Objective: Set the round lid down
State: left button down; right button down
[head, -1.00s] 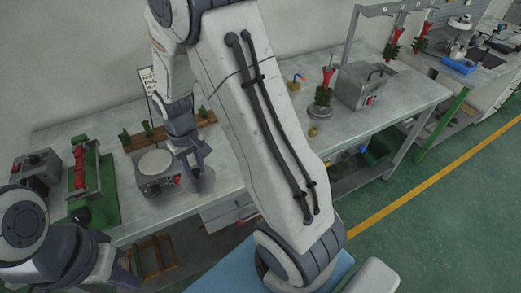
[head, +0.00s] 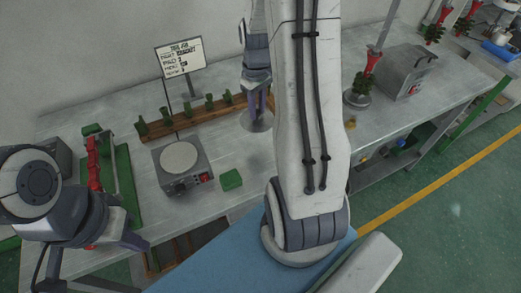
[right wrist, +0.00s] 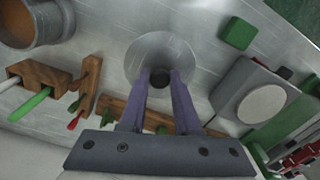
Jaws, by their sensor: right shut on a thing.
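The round lid (head: 257,122) is a grey metal disc with a dark knob. In the right wrist view, the lid (right wrist: 150,50) lies flat to the tabletop under my fingers. I cannot tell whether the lid touches the tabletop. My left gripper (head: 100,258) is at the lower left, away from the lid; its jaws are unclear.
A box with a round plate (head: 179,158) and a green block (head: 231,179) stand left of the lid. A wooden rack (head: 190,119) with green pieces lies behind them.

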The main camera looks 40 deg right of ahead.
aim_at(263, 123)
jog(key=s+d+b, duration=0.1)
jog(key=s+d, duration=0.6)
jog(key=d, duration=0.3)
jog(key=shift+n, duration=0.4)
jog(key=w+a+f, duration=0.1)
jog(key=a+f, duration=0.1)
jog(key=a, duration=0.1)
jog(key=w+a+f+p, duration=0.1)
jog(key=w+a+f, duration=0.1)
jog(key=a, duration=0.1)
jog(key=w+a+f, duration=0.1)
jog(key=a+f, duration=0.2)
jog(key=shift+w+a+p, duration=0.35)
jog(key=shift+a, duration=0.05)
notch_tip(263, 123, down, 3)
jog(key=shift+f+p, duration=0.1)
jog(key=shift+p, duration=0.2)
jog(key=shift+f, duration=0.4)
jog(key=shift+f, duration=0.1)
jog(key=c, duration=0.6)
grip_release()
